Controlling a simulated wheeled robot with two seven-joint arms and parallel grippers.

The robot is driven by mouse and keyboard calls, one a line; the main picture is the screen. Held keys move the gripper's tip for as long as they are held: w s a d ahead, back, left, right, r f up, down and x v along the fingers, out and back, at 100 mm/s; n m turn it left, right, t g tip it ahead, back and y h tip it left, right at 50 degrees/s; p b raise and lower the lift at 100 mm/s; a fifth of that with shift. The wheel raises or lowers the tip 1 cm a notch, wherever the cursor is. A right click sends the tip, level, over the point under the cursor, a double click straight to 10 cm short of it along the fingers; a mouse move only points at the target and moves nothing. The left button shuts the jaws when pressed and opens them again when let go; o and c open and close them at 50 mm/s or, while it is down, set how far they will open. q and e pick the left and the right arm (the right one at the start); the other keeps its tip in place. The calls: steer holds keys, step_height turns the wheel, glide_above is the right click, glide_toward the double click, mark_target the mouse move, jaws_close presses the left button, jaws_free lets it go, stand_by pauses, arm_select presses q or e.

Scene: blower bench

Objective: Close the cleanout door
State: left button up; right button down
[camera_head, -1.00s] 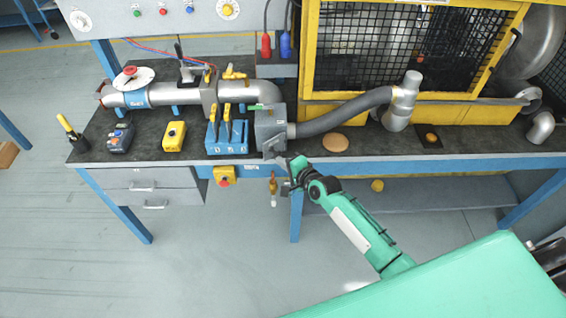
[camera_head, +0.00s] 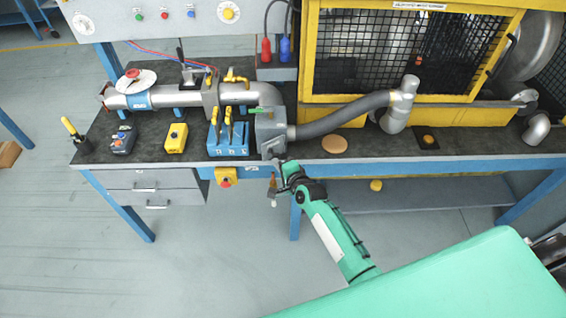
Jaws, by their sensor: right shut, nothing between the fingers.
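A grey box (camera_head: 270,128) stands near the front edge of the bench, between the silver pipe and the ribbed grey hose. A green piece lies on its top edge. A small grey flap shows low on the box's front (camera_head: 272,147); it looks like the cleanout door, but its angle is too small to tell. My right gripper (camera_head: 281,167) is shut and empty, at the bench's front edge just below the box. Whether it touches the flap cannot be told. My left gripper is not in view.
A blue holder with yellow-handled tools (camera_head: 228,143) stands left of the box. The ribbed hose (camera_head: 345,117) runs right to a silver elbow. A yellow-and-red switch box (camera_head: 226,177) and a hanging yellow-brown item (camera_head: 273,185) are below the edge. A tan disc (camera_head: 334,144) lies to the right.

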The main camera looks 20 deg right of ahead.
mark_target(264, 159)
steer(key=shift+w+a, duration=1.95)
